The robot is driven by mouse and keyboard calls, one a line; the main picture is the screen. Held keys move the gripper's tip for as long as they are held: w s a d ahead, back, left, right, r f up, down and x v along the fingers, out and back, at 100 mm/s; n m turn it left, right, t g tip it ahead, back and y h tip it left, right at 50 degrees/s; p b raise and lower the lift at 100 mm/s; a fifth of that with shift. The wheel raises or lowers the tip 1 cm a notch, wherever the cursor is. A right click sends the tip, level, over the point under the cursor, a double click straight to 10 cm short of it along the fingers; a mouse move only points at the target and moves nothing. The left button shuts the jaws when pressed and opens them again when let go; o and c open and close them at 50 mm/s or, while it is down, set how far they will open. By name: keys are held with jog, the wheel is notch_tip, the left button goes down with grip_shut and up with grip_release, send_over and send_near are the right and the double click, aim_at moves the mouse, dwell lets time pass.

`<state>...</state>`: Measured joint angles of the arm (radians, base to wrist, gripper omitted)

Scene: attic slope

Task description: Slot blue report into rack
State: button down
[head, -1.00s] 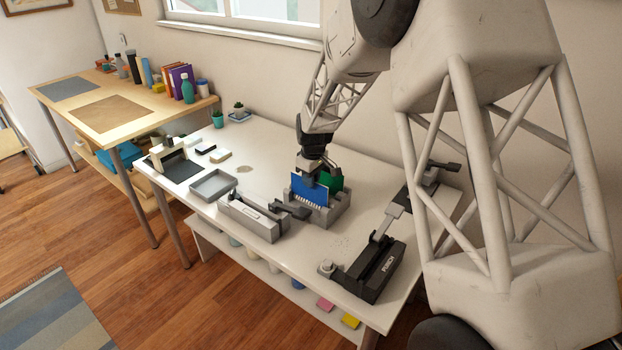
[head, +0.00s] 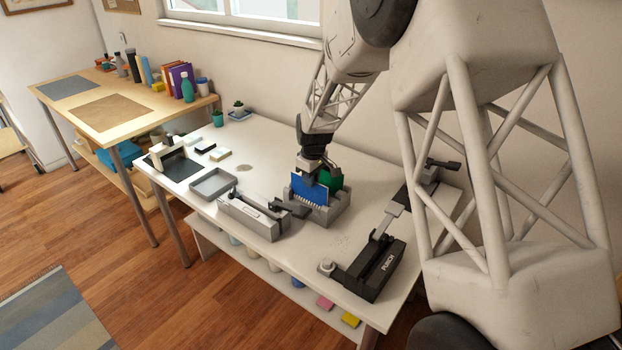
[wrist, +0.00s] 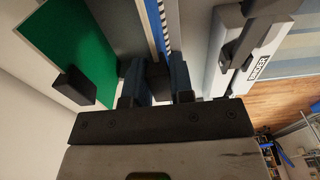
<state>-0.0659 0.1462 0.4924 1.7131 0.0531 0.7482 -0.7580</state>
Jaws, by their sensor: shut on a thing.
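The blue report (head: 309,190) stands upright with a white comb binding along its lower edge. It is at the grey rack (head: 323,217), its lower edge close to or inside a slot; I cannot tell how deep. My gripper (head: 312,176) is above the rack, shut on the blue report. In the wrist view the report (wrist: 156,28) runs up from between the fingers of my gripper (wrist: 158,85), seen edge-on. A green report (head: 331,178) stands in the rack behind the blue one; it also shows at the left of the wrist view (wrist: 68,45).
A grey binder machine (head: 250,215) stands just left of the rack, its dark lever close to it. A black punch (head: 372,268) is at the right front. A grey tray (head: 213,184) lies further left. A wooden table (head: 125,115) stands behind.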

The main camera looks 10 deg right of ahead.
jog(key=shift+f, duration=0.3)
dwell(0.6)
jog(key=c, duration=0.9)
grip_release()
jog(key=shift+r, duration=0.2)
jog(key=shift+s+d+r, duration=0.1)
jog(key=shift+r, duration=1.55)
jog(key=shift+s+d+r, duration=0.1)
jog(key=shift+r, duration=1.55)
jog(key=shift+r, duration=0.1)
